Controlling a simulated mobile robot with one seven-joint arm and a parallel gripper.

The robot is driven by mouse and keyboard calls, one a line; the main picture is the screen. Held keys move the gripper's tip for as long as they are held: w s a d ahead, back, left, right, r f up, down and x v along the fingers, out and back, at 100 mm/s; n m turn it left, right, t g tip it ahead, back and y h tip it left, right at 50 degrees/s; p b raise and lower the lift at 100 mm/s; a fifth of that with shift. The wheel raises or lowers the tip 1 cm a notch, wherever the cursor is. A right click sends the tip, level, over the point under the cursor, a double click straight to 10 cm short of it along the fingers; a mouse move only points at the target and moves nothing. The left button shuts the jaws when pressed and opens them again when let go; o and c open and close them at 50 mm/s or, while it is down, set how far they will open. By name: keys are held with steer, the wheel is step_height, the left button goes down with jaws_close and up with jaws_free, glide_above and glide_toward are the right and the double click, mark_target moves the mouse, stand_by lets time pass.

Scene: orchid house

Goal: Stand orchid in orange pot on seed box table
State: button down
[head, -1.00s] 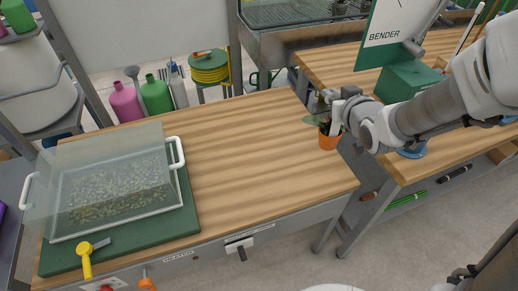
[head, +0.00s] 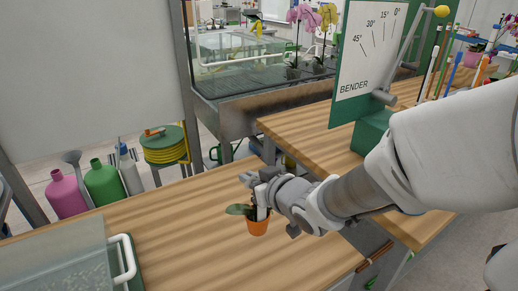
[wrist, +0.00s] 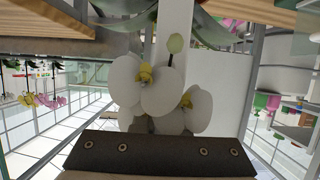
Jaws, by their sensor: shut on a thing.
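The orchid's orange pot (head: 257,227) hangs from or stands under my gripper (head: 262,202), at the right part of the seed box table (head: 185,222). I cannot tell whether the pot's base touches the wood. Dark green leaves (head: 239,210) stick out to the left of the pot. My gripper is shut on the orchid. In the wrist view, white orchid flowers (wrist: 158,95) with yellow centres and a pale bud (wrist: 175,43) fill the middle. The pot is hidden there.
The glass-lidded seed box (head: 65,262) is at the table's left. A second bench with the green bender board (head: 368,60) stands at the right, beyond a gap. Pink (head: 66,194) and green (head: 105,183) bottles stand behind the table. Wood around the pot is clear.

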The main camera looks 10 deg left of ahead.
steer(key=w+a+f+b, duration=0.5)
steer(key=w+a+f, duration=0.1)
steer(key=f, duration=0.3)
steer(key=shift+w+a+f, duration=0.3)
steer(key=shift+w+f, duration=0.05)
steer(key=shift+w, duration=0.05)
steer(key=shift+f, duration=0.1)
steer(key=shift+f+b, duration=0.15)
steer(key=shift+b, duration=0.25)
steer(key=c, duration=1)
jaws_free()
steer(key=shift+o, duration=0.2)
